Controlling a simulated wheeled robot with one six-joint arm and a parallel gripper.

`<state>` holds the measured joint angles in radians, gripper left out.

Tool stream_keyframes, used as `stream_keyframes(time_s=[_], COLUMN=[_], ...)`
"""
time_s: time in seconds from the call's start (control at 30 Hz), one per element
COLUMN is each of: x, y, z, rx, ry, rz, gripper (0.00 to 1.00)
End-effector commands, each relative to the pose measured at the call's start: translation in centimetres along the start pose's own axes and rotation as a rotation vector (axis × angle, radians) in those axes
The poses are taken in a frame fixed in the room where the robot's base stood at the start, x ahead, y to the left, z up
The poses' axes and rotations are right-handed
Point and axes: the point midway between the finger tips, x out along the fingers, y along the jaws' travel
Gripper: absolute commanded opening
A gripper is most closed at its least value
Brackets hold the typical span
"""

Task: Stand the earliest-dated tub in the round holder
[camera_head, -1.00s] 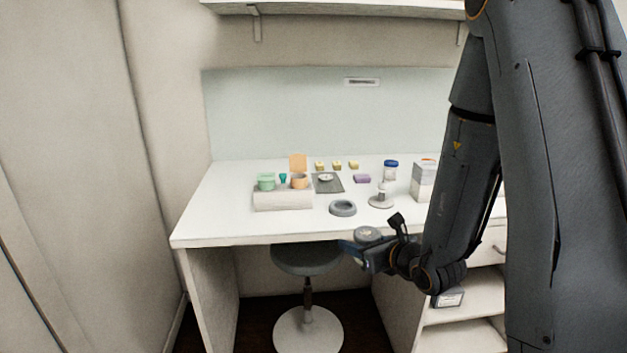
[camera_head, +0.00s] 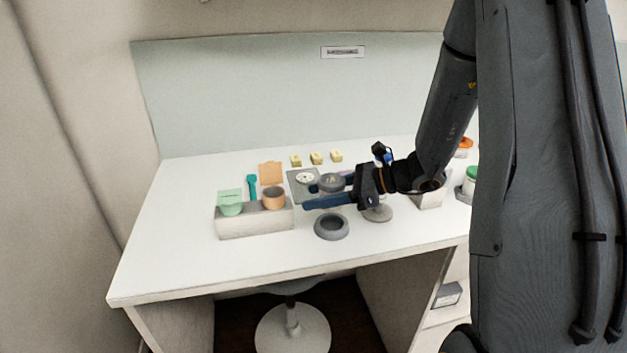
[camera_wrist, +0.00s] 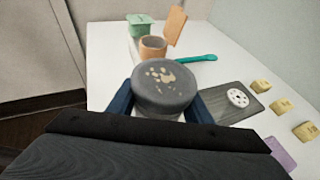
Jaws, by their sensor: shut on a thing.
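My gripper (camera_head: 327,191) is shut on a tub with a grey lid (camera_head: 331,182). In the wrist view the tub's round lid (camera_wrist: 163,88) carries a pale paw-like print, and a blue finger shows on each side of it. The tub is held above the desk, just behind and above the round holder (camera_head: 331,227), a grey ring lying on the desk. The holder is not visible in the wrist view. No date on the held tub is readable.
A pale block (camera_head: 254,221) holds a green tub (camera_head: 230,206) and an orange cup (camera_head: 273,198). A dark mat (camera_wrist: 228,102) bears a white disc. Several yellow blocks (camera_head: 316,158) stand at the back. Bare desk lies left and in front.

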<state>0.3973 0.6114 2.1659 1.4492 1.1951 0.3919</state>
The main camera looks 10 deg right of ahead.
Motion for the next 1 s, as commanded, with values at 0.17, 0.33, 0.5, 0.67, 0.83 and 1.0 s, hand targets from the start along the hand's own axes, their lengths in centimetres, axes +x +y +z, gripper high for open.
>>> stream_keyframes(time_s=[0.17,0.33,0.5,0.67,0.83,1.0], x=[-0.1,0.2,0.7,1.1,1.5,1.7], y=[0.1,0.1,0.1,0.1,0.1,0.1], z=[-0.3,-1.0,-2.0,-3.1,-4.1,-4.5], rx=[-0.004,-0.003,-0.003,-0.003,-0.002,-0.003], ry=[-0.001,-0.001,-0.001,-0.001,-0.001,-0.001], rz=[0.012,0.010,0.010,0.010,0.010,0.010], gripper=[0.04,0.04,0.04,0.04,0.04,0.04])
